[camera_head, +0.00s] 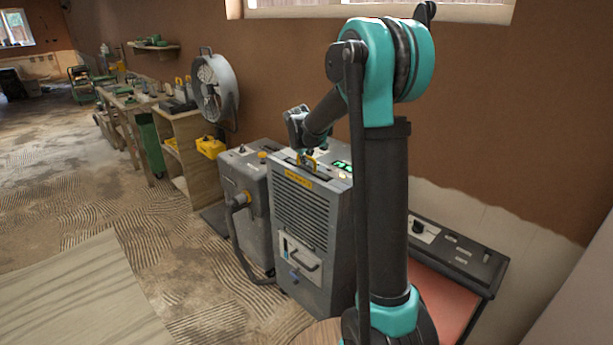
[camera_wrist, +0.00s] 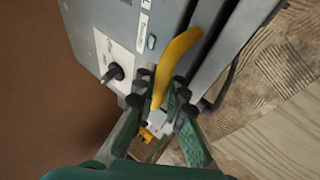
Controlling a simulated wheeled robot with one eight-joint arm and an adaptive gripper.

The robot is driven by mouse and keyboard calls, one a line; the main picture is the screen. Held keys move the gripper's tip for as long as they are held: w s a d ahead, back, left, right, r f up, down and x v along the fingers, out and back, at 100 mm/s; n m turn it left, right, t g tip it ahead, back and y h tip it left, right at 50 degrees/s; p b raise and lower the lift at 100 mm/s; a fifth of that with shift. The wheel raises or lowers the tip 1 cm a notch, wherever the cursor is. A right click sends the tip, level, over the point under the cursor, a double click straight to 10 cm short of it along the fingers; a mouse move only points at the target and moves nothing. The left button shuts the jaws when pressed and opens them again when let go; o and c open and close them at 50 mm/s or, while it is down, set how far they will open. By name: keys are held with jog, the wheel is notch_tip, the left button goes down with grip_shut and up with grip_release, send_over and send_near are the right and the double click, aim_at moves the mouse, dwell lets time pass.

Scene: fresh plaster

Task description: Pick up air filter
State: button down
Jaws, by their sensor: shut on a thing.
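The air filter shows as a curved yellow handle (camera_wrist: 176,62) in the wrist view; the rest of it is hidden. In the head view a bit of the yellow handle (camera_head: 310,163) shows at the top of the grey louvred machine (camera_head: 305,215). My gripper (camera_wrist: 162,106) is shut on the yellow handle, with its dark fingertips on either side of it. In the head view my gripper (camera_head: 306,151) is small and partly hidden, just over the machine's top. I cannot tell whether the filter is seated in the machine or raised.
A second grey unit (camera_head: 245,190) with a hose stands close on the left. A wooden shelf (camera_head: 190,150) and a round fan (camera_head: 214,88) are behind it. A dark case (camera_head: 455,250) lies at the right. The wall is close behind; open floor (camera_head: 90,220) is at the left.

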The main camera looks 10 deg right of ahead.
notch_tip(320, 180, up, 20)
dwell(0.7)
dwell(1.0)
